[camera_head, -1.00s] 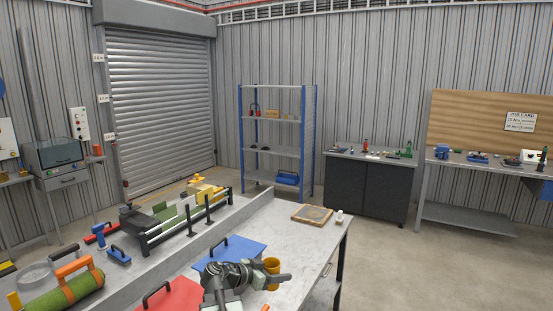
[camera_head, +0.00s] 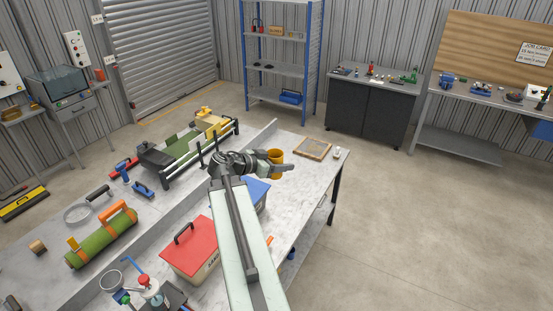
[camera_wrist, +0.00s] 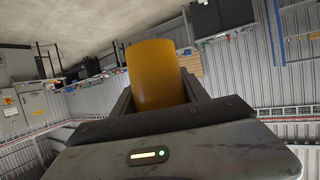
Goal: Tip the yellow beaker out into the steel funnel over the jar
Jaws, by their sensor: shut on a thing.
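The yellow beaker (camera_head: 276,156) is held in my gripper (camera_head: 282,166), above the far part of the workbench, and looks roughly upright in the head view. In the wrist view the beaker (camera_wrist: 157,75) fills the space between the two fingers of my gripper (camera_wrist: 158,100); its contents are hidden. At the near left of the head view a grey round-rimmed piece (camera_head: 111,279) may be the steel funnel. I cannot make out the jar under it. The beaker is well away from it, on the far side of the bench.
A red-lidded box (camera_head: 188,250) and a blue-lidded box (camera_head: 256,190) stand along the bench near my arm. A green turf roll (camera_head: 100,240) lies at left. A wood-framed tray (camera_head: 313,148) and small white item (camera_head: 337,154) are at the far end. Floor at right is clear.

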